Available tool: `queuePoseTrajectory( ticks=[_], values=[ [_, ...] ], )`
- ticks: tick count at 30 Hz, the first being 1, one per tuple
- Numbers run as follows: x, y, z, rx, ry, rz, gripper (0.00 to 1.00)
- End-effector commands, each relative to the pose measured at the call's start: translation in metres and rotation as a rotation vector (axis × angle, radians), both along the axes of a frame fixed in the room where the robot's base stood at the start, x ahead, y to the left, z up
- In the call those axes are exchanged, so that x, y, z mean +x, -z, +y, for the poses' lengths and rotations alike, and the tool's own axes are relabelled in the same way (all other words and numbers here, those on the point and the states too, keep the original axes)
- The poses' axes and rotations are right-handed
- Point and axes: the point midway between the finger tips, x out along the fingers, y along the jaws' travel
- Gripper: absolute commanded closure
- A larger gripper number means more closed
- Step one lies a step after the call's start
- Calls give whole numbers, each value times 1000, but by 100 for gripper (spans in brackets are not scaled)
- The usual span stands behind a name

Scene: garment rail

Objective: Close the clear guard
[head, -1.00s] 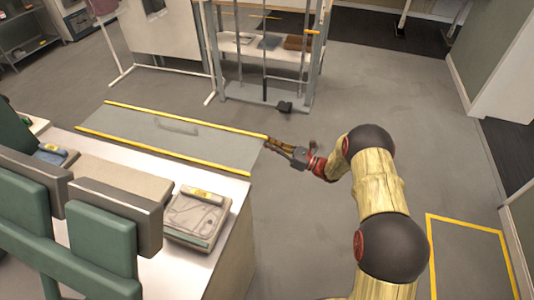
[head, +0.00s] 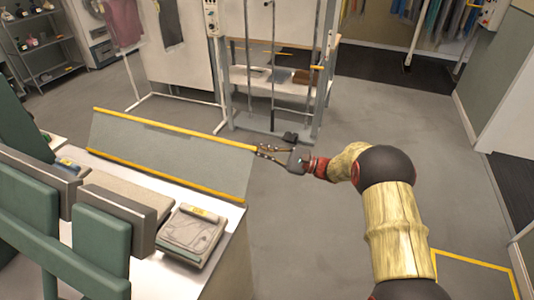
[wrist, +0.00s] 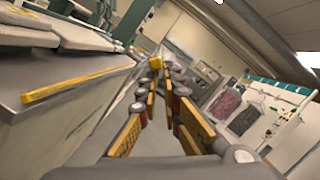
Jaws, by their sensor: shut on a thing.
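The clear guard (head: 165,150) is a see-through grey panel with a yellow bar (head: 170,128) along its far upper edge and a yellow strip (head: 160,173) along its near lower edge. It stands tilted at the far side of the white work table. My gripper (head: 258,150) is at the right end of the upper bar, its fingers shut on that bar. In the wrist view, the bar's yellow end (wrist: 155,62) shows between the fingertips, and the lower strip (wrist: 78,84) runs to the left.
A folded grey garment pack (head: 192,235) lies on the white table by the green and grey press-like frame (head: 105,225). A grey metal frame (head: 275,135) and a white rail stand behind the guard. Open floor lies to the right.

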Motion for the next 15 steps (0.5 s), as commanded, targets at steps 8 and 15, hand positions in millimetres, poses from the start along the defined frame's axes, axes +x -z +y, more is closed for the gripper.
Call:
queuePoseTrajectory(
  ticks=[8,15],
  values=[
    [-41,-26,18,-100,-7,-234,100],
    [-73,-38,31,-175,-5,-409,100]
  ],
)
